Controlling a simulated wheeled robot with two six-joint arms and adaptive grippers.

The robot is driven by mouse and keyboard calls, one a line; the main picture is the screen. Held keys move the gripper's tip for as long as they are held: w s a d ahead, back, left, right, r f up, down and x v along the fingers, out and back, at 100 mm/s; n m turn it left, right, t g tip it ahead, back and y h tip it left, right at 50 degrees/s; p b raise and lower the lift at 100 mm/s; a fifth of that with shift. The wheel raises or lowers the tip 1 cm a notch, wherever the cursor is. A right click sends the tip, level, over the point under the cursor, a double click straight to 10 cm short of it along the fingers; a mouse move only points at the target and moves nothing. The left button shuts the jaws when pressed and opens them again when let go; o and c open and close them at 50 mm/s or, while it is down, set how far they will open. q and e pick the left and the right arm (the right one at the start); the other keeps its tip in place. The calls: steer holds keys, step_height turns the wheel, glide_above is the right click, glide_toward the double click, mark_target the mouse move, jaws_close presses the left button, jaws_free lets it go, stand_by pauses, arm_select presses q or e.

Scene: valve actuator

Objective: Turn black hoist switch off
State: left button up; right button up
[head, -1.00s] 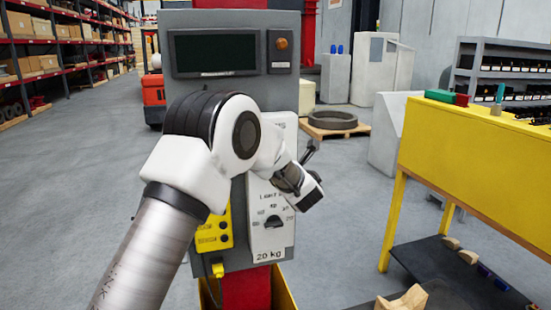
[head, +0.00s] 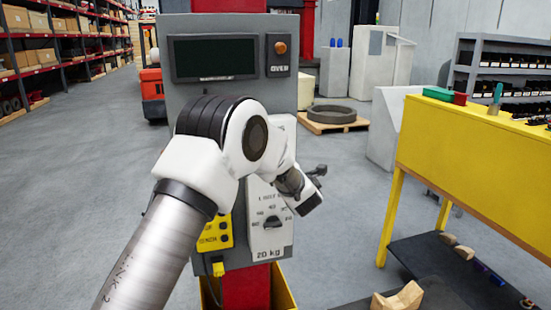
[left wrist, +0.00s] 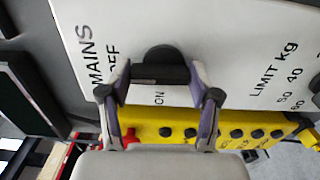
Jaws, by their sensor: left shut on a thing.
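The black switch (left wrist: 160,56) is a round knob with a bar handle on a white plate marked MAINS, OFF and ON. My left gripper (left wrist: 160,88) has its two fingers at the two ends of the bar and is shut on it. In the head view my left arm comes in from the left, and its wrist hides the switch and part of the white panel (head: 268,242). My left fingertips cannot be made out there. My right gripper is not in view.
Below the switch, the panel has a black limit dial (head: 272,222) and a yellow button box (head: 215,235). A dark screen (head: 213,58) and an orange lamp (head: 280,47) sit above. A yellow workbench (head: 470,140) stands right, with open floor between.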

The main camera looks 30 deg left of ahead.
arm_select(q)
steer(key=shift+r, duration=0.1)
stand_by(0.4)
steer(key=o, duration=1.1)
steer(key=shift+o, duration=0.2)
steer(key=v, duration=1.2)
steer(key=shift+a, duration=0.1)
